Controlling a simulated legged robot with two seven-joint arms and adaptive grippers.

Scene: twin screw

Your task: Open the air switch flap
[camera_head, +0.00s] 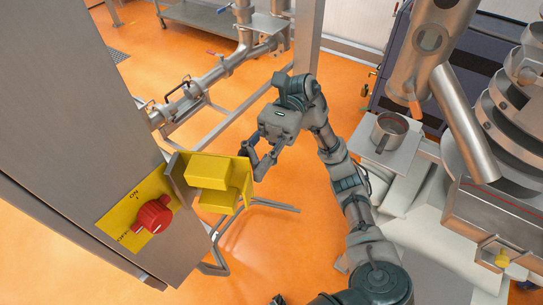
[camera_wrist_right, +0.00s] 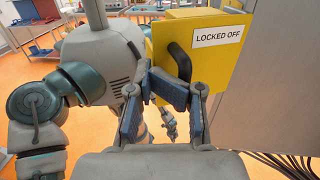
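The air switch's yellow flap (camera_head: 213,185) stands swung out from the grey cabinet, uncovering a red knob (camera_head: 154,213) on a yellow ON/OFF plate (camera_head: 118,220). In the right wrist view the flap's face (camera_wrist_right: 220,65) carries a LOCKED OFF label and a black handle (camera_wrist_right: 179,61). My right gripper (camera_head: 262,158) is at the flap's outer side.
The grey cabinet (camera_head: 70,100) fills the left. A metal frame and pipes (camera_head: 215,75) stand behind the flap. At right are a metal cup (camera_head: 388,131) on a small plate and large steel machinery (camera_head: 500,150). Orange floor (camera_head: 260,240) is open below the flap.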

